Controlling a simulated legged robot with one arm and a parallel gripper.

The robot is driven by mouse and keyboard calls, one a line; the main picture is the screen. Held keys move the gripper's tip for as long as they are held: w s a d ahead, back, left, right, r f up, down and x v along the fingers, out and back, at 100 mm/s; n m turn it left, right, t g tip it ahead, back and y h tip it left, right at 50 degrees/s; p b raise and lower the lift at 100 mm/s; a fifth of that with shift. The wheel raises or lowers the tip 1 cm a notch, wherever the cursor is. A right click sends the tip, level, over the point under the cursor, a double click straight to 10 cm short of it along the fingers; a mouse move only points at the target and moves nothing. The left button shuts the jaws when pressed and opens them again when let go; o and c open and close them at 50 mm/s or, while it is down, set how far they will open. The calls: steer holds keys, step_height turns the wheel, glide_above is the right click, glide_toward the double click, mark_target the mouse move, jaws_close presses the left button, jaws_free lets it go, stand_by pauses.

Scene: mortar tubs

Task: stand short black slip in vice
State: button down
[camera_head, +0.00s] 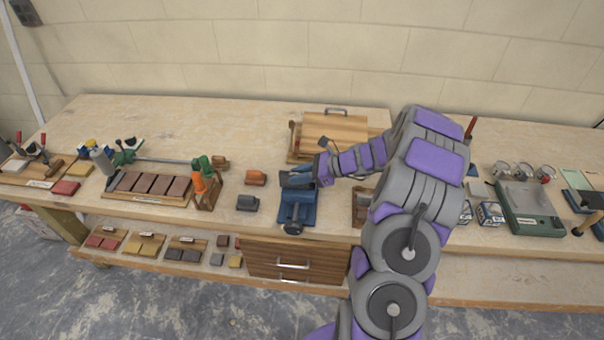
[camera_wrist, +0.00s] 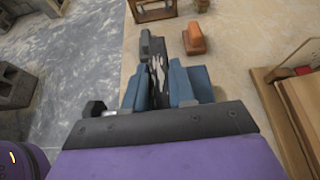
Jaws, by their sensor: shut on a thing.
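The blue vice (camera_head: 297,213) stands at the bench's front edge in the head view, its round handle towards the floor. My gripper (camera_head: 303,178) reaches in from the right, low at the vice's top. In the wrist view, blue jaws (camera_wrist: 192,84) stand either side of a thin, dark, mottled piece (camera_wrist: 158,74). I take this to be the short black slip, with my gripper shut on it. It looks upright between the jaws, but whether it touches them or the vice bed cannot be told. My fingertips and the slip's lower part are hidden.
A dark grey block (camera_head: 247,202) and an orange block (camera_head: 255,178) sit left of the vice. A wooden board with a handle (camera_head: 335,130) lies behind it. A tray of brown slabs (camera_head: 150,186) is farther left. A wooden drawer (camera_head: 292,262) is below.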

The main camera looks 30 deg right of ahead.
steer(key=shift+s+a+f, duration=0.15)
steer(key=shift+a+f, duration=0.05)
steer(key=shift+f, duration=0.55)
steer(key=shift+d+f, duration=0.1)
steer(key=shift+f, duration=0.3)
steer(key=shift+d+f+p, duration=0.25)
steer(key=shift+f+p, duration=0.05)
